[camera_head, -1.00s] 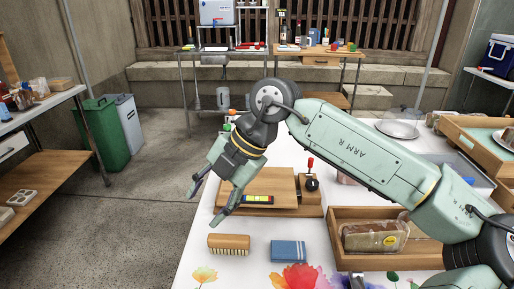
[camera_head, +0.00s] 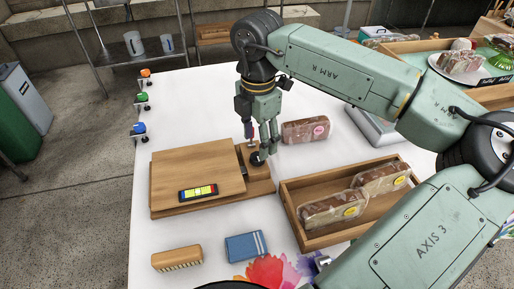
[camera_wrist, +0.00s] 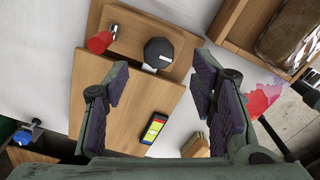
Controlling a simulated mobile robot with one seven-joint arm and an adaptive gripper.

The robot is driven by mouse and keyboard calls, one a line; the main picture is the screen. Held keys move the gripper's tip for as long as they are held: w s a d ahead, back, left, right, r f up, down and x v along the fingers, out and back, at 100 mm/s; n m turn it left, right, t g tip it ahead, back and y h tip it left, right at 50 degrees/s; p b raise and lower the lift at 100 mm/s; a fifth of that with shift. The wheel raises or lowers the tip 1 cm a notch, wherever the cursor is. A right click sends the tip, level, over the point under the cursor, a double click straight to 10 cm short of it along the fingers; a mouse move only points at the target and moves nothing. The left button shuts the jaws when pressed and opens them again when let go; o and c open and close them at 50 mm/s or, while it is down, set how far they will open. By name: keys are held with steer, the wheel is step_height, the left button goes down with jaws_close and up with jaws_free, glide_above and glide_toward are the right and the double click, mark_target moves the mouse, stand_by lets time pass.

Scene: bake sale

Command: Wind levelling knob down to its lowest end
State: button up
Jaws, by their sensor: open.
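The levelling knob (camera_head: 257,159) is round and black, on the right end of a wooden base (camera_head: 262,182). In the wrist view the knob (camera_wrist: 158,52) shows a white mark on its right side. A wooden board (camera_head: 195,168) lies beside it, bearing a spirit level (camera_head: 198,192) with a yellow-green vial. My gripper (camera_head: 261,147) points down just above the knob, its fingers apart and empty. In the wrist view the knob shows beyond the gap between the fingers (camera_wrist: 163,85). Whether the fingers touch the knob cannot be told.
A red handle (camera_wrist: 100,42) stands near the knob. A wooden tray (camera_head: 292,212) with wrapped loaves is close on the right; another loaf (camera_head: 306,130) lies behind. The white table is clear at back left.

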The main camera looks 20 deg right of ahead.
mark_target(257, 160)
steer(key=shift+f+p, duration=0.35)
steer(key=shift+f, duration=2.25)
steer(key=shift+c, duration=0.5)
steer(key=c, duration=1)
